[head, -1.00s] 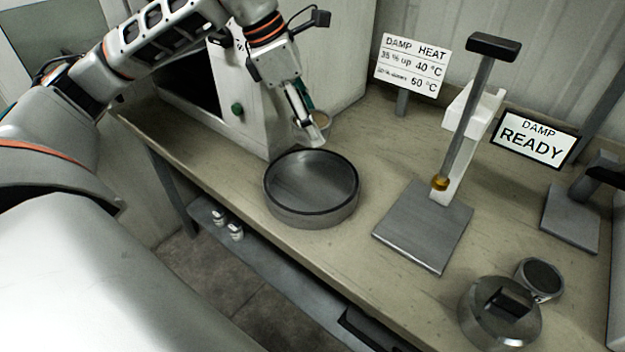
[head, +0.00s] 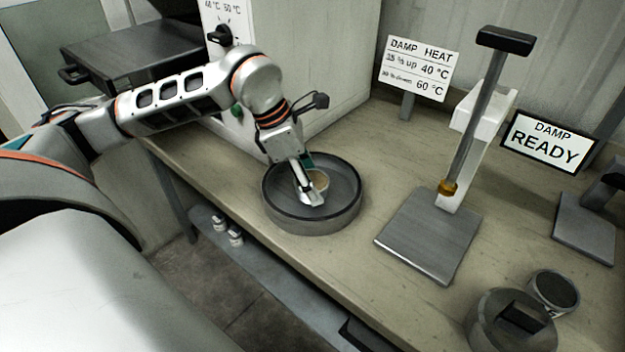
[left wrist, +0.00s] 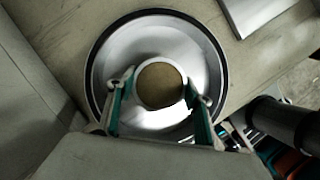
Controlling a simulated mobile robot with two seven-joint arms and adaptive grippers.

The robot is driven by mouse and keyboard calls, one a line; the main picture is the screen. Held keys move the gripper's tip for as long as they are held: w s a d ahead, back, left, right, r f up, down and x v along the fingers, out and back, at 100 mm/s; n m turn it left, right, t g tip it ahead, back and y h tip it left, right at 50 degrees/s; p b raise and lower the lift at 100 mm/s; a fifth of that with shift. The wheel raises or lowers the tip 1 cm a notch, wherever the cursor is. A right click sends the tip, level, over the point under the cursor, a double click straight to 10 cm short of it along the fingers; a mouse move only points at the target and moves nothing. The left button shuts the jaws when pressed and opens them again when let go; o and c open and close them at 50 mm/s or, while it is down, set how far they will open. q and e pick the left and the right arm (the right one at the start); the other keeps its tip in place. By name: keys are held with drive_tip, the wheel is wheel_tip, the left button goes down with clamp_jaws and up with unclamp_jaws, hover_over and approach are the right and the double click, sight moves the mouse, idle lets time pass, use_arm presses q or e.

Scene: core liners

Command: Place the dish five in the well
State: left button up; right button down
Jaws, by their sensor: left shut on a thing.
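My left gripper (head: 312,190) is shut on a small round dish (head: 319,179) with a pale rim and brown contents. The left wrist view shows the dish (left wrist: 161,85) between the two green-lined fingers (left wrist: 160,103). The dish is over the round grey well (head: 283,220), inside its dark rim as seen from above. The well also shows in the left wrist view (left wrist: 113,62). I cannot tell whether the dish touches the well's floor. No number is readable on the dish. My right gripper does not show.
A white oven-like cabinet (head: 330,100) stands behind the well. A press stand with a flat metal plate (head: 428,236) is to the right. A metal pot (head: 490,330) and a small round tin (head: 553,290) are at the front right. Signs (head: 420,68) stand at the back.

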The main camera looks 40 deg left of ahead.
use_arm(q)
drive_tip(key=shift+r, duration=0.15)
drive_tip(key=shift+f, duration=0.25)
drive_tip(key=o, duration=1.2)
drive_tip(key=shift+r, duration=0.1)
drive_tip(key=shift+r, duration=0.25)
drive_tip(key=p+v, duration=0.1)
drive_tip(key=v, duration=1)
drive_tip(key=shift+s+a+r+p, duration=0.15)
drive_tip(key=shift+s+r+p, duration=0.05)
drive_tip(key=shift+r+p, duration=0.15)
